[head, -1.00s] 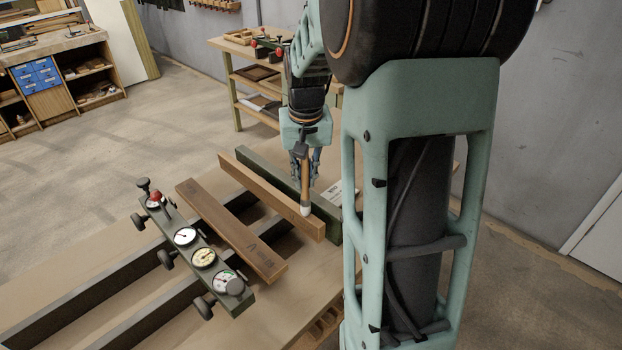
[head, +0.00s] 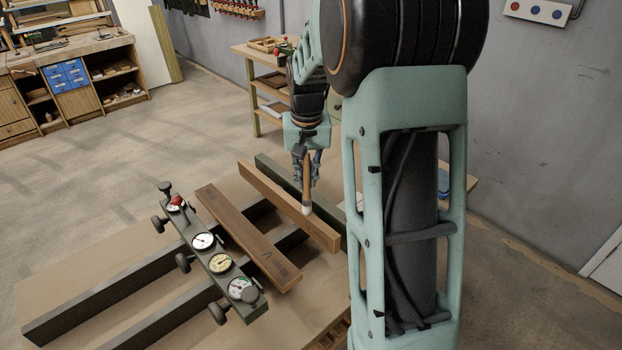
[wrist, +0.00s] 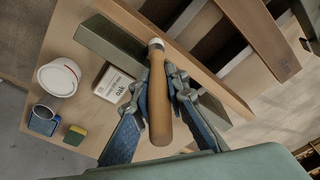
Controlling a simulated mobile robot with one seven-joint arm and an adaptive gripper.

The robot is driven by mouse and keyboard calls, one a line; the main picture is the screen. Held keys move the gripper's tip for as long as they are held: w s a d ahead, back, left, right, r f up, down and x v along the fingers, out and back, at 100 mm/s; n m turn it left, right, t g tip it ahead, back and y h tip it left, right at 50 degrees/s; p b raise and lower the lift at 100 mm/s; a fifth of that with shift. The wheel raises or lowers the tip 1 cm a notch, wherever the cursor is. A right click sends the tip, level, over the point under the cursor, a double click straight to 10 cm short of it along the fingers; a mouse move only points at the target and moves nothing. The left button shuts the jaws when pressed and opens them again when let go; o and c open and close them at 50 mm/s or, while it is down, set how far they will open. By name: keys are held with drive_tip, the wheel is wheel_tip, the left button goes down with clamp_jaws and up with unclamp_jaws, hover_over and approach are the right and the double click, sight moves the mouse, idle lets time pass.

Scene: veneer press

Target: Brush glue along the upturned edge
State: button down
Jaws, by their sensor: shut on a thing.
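My gripper (head: 308,180) is shut on the wooden handle of a glue brush. The brush hangs steeply, its pale bristle tip (head: 307,209) pointing down. It also shows in the wrist view (wrist: 160,100), handle toward the camera and tip away. The tip is at the upturned edge of a tan board (head: 275,193), nearer that board's near right end. I cannot tell whether the bristles touch the edge. The board, also in the wrist view (wrist: 215,83), stands beside a dark green bar (head: 270,166). No glue on the edge can be made out.
A brown marked board (head: 240,232) lies left of it across dark rails. A gauge bar (head: 212,252) with knobs stands further left.

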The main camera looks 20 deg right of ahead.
drive_tip(key=w+a+p, duration=0.1)
drive_tip(key=w+a, duration=0.3)
drive_tip(key=w, duration=0.6)
drive_tip(key=w+a+p, duration=0.2)
drive_tip(key=w+a, duration=0.1)
drive_tip(key=w, duration=0.8)
drive_tip(key=shift+w+a, duration=0.3)
drive_tip(key=shift+a, duration=0.1)
idle(1.2)
drive_tip(key=shift+s+f, duration=0.1)
